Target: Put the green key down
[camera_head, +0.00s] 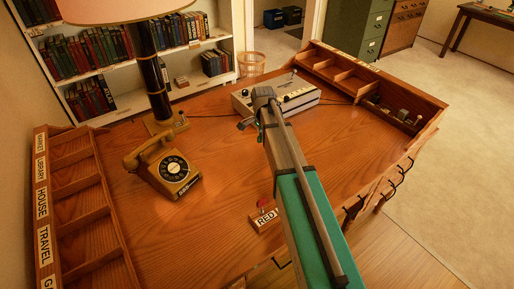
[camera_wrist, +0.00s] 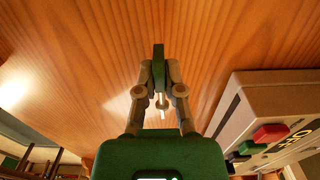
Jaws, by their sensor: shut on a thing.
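The green key (camera_wrist: 158,56) is between my gripper's fingertips (camera_wrist: 158,72) in the wrist view. Its green part stands up between the fingers and a pale metal shaft shows below it. My gripper is shut on it. Bare wooden desk top (camera_wrist: 90,45) fills the view behind the key; I cannot tell how high the key is above it. In the head view my gripper (camera_head: 259,123) is over the middle of the desk (camera_head: 220,150), just in front of the grey box. The key is too small there to make out clearly.
A grey box (camera_head: 240,104) with coloured buttons stands close by, at right in the wrist view (camera_wrist: 245,95). A yellow telephone (camera_head: 172,172), a lamp (camera_head: 155,85) and a "RED" label block (camera_head: 266,218) stand on the desk. Labelled compartments (camera_head: 42,200) line the left; more (camera_head: 345,75) are at right.

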